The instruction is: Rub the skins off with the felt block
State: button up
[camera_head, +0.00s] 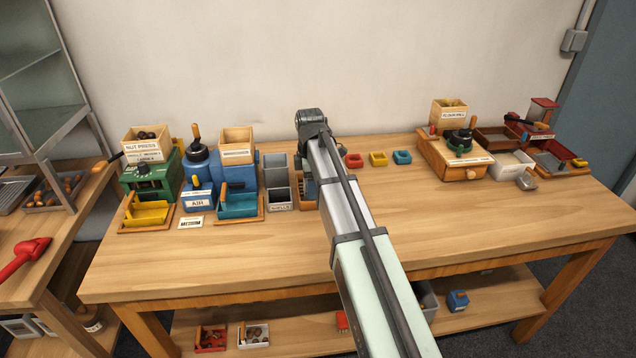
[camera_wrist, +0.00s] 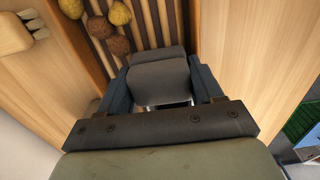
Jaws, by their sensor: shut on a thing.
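My gripper (camera_wrist: 161,92) is shut on the grey felt block (camera_wrist: 158,68), with one blue finger on each side of it. The block is over the near part of a ribbed wooden tray (camera_wrist: 166,24) with dark grooves; I cannot tell whether it touches the ribs. In the head view my arm hides most of the tray, whose wooden edge (camera_head: 306,205) shows left of the arm; the fingers and block are hidden there.
A wooden brush (camera_wrist: 14,34) lies left of the tray. Grey bins (camera_head: 278,198) stand close left of my arm, beside the blue machine (camera_head: 236,178). The bench front (camera_head: 220,265) is clear.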

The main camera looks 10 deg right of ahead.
jog(key=r, duration=0.2)
jog(key=shift+s+a+r, duration=0.15)
jog(key=shift+s+r, duration=0.15)
jog(key=shift+r, duration=0.05)
jog(key=shift+w+r, duration=0.1)
jog(key=shift+r, duration=2.6)
jog(key=shift+f, duration=0.1)
